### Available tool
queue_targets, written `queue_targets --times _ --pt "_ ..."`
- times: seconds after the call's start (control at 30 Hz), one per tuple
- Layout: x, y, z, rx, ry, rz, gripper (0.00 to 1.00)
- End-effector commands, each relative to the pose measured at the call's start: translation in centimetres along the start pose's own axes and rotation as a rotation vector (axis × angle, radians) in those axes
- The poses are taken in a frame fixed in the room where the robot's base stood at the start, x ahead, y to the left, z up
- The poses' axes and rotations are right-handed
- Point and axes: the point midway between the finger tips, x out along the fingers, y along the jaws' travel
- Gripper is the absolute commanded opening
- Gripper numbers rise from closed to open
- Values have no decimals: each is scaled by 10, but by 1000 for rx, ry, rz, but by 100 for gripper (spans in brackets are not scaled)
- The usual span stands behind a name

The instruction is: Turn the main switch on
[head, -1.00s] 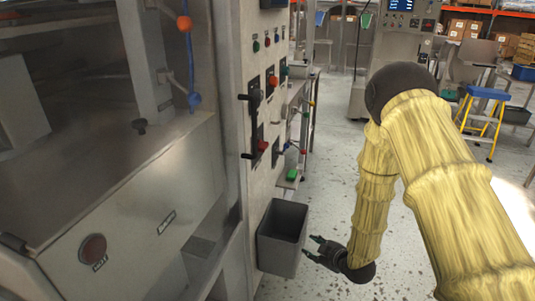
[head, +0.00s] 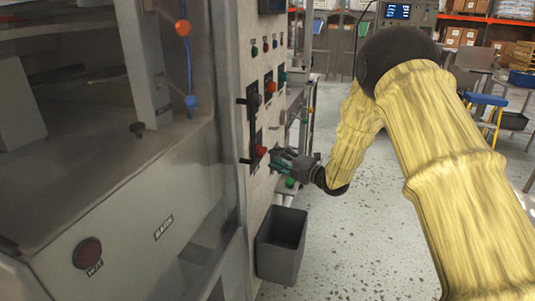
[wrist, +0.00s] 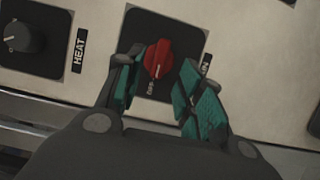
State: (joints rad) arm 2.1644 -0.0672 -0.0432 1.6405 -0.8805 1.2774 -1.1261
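The main switch is a red rotary knob (wrist: 158,58) on a black square plate (wrist: 187,32), with a label partly reading "IN" on its right. In the head view the red knob (head: 261,150) sits low on the upright control panel (head: 240,70). My gripper (wrist: 157,88) is open, with its green-padded fingers on either side of the knob. The left finger looks close to the knob; I cannot tell whether either finger touches it. In the head view my gripper (head: 272,160) is right at the panel.
A black knob (wrist: 20,37) labelled HEAT sits left of the red one. Other knobs and small buttons (head: 266,46) are higher on the panel. A dark lever (head: 250,100) stands at the panel's left edge. A grey bin (head: 281,245) is below my gripper.

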Motion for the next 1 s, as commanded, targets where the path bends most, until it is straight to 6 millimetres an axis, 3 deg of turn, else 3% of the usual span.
queue_targets --times 0.1,0.33,0.77,0.97,1.0 --pt "19 1 -1 0 1 0 38" --pt "43 0 0 1 0 -1 38" --pt "50 -1 0 1 -1 0 38" --pt "50 -1 0 2 -1 0 1" --pt "50 -1 0 2 -1 0 0"
